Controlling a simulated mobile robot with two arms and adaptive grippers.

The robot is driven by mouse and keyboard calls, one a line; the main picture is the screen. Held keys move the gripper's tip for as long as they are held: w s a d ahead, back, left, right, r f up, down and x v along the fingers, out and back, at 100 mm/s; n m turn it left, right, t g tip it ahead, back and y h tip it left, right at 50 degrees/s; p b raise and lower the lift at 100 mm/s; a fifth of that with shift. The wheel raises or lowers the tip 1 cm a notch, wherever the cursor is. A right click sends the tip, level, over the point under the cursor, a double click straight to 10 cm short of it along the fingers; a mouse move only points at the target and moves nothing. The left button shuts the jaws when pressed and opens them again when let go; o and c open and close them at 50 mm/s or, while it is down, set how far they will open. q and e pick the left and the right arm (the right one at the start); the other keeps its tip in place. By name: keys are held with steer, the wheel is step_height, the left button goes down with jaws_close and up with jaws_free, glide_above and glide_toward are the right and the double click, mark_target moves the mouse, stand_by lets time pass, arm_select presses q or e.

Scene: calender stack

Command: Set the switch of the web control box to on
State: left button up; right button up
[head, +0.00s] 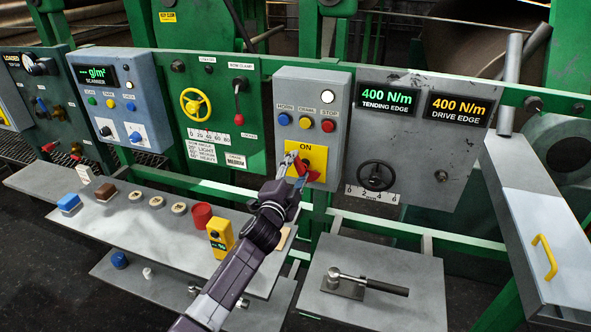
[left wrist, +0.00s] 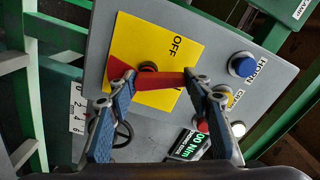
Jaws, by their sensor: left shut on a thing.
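The web control box (head: 337,110) is a grey panel box with a yellow switch plate (head: 320,155) low on its front. "ON" reads at the top of the plate. The red switch handle (head: 313,174) shows beside my left gripper (head: 298,171), which covers part of the plate. In the left wrist view the yellow plate (left wrist: 142,42) shows "OFF", and the red handle (left wrist: 158,81) lies across between the fingers of my left gripper (left wrist: 157,79). Both fingers touch the handle's ends. The handle's exact setting is hard to tell. My right gripper is not in view.
Blue, yellow and red buttons (head: 305,122) sit above the switch on the box. A handwheel (head: 375,176) is at its right. A shelf (head: 150,240) with several small objects is at lower left; a steel plate with a lever (head: 375,285) is below.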

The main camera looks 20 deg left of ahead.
arm_select(q)
steer(key=m, duration=0.4)
steer(key=shift+d+r+m, duration=0.1)
steer(key=shift+d+m, duration=0.2)
steer(key=shift+d, duration=0.05)
stand_by(0.4)
steer(key=o, duration=1.2)
steer(key=shift+c, duration=0.2)
steer(key=shift+s, duration=0.1)
steer(key=s, duration=1.1)
steer(key=shift+s+a, duration=0.2)
steer(key=shift+s, duration=0.2)
